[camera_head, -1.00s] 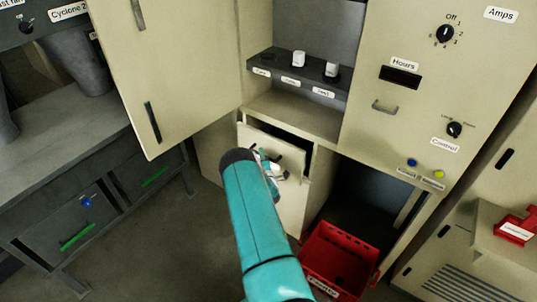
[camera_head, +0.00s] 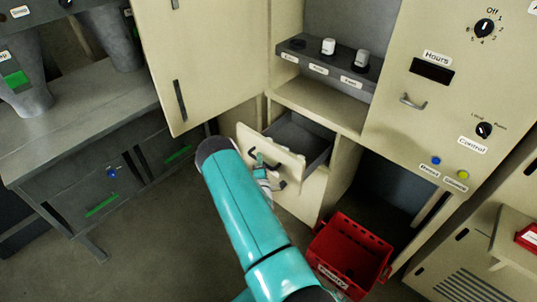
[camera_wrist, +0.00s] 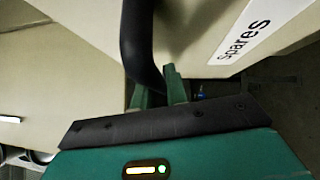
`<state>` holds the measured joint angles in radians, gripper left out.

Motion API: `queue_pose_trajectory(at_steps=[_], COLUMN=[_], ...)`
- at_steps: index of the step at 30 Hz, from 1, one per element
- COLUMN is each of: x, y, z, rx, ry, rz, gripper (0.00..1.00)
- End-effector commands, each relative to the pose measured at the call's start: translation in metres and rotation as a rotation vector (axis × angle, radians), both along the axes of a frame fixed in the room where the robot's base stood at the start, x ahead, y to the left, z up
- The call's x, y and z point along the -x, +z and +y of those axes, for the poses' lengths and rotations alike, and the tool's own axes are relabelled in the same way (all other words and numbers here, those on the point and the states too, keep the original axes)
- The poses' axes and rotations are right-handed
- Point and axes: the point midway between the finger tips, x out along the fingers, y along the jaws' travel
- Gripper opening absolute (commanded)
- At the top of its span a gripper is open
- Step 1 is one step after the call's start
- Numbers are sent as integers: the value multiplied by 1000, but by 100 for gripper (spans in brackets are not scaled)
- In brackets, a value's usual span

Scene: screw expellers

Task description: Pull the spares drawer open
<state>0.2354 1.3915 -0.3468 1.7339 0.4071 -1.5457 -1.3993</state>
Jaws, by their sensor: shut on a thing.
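The spares drawer (camera_head: 274,145) is a cream-fronted drawer in the cabinet below the shelf. It stands partly open, and its dark grey inside shows. In the wrist view its front carries the "Spares" label (camera_wrist: 245,40) and a black bar handle (camera_wrist: 138,45). My gripper (camera_wrist: 160,85) is shut on that handle, with its green fingers on either side of the bar's end. In the head view my teal arm hides part of the gripper (camera_head: 262,172) at the drawer front.
A red crate (camera_head: 349,247) stands on the floor right of the drawer, by an open dark bay. A cream cabinet door (camera_head: 195,60) hangs open at the left. A grey bench with drawers (camera_head: 80,195) stands further left. Floor in front is clear.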

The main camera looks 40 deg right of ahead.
Motion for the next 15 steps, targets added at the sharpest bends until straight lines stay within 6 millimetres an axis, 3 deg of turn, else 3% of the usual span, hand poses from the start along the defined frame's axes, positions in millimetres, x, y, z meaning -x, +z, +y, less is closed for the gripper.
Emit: queue_pose_trajectory(at_steps=[6,15], x=[0,1], y=[0,1], z=[18,20], rx=[-1,-1], ry=[6,6], rz=[-2,-2], gripper=[0,0])
